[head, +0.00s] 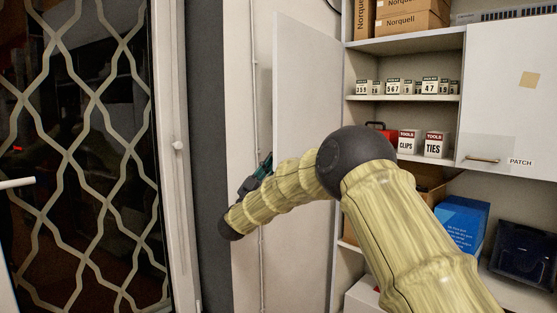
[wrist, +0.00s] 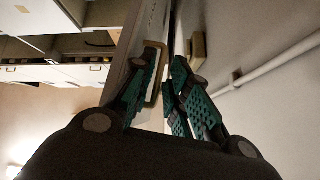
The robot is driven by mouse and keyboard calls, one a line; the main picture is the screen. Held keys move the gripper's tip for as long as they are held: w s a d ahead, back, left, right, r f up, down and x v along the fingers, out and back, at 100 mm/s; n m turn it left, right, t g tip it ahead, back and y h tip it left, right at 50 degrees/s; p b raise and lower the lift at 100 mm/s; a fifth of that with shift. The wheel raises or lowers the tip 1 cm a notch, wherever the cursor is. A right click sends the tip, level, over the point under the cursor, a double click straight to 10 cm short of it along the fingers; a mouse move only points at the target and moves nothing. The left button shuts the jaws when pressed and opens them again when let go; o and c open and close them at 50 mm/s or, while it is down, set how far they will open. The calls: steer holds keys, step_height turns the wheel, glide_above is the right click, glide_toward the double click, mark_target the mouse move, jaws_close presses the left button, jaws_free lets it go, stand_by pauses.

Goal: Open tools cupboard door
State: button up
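The tools cupboard door (head: 309,110) is a plain pale panel at the left of the cupboard. It stands swung wide open, showing the shelves. My arm reaches left past it, and my gripper (head: 258,180) is at its outer side, close to the wall. In the wrist view, the fingers of my gripper (wrist: 167,92) are spread apart with green pads. A pale loop handle (wrist: 163,62) shows at the left finger, near the door panel. I cannot tell whether the finger is through the loop or beside it.
Shelves hold small number boxes (head: 393,88), a CLIPS box (head: 408,141) and a TIES box (head: 436,144). The PATCH door (head: 510,90) on the right is shut. A blue box (head: 461,222) stands below. A wall pipe (wrist: 272,66) runs close to my gripper. A lattice-covered door (head: 85,130) is at the left.

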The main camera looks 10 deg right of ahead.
steer(key=v, duration=0.9)
steer(key=shift+r, duration=0.1)
steer(key=x, duration=1.1)
steer(key=shift+w+d+r, duration=0.15)
steer(key=shift+r, duration=0.05)
steer(key=shift+d+f, duration=0.1)
stand_by(0.4)
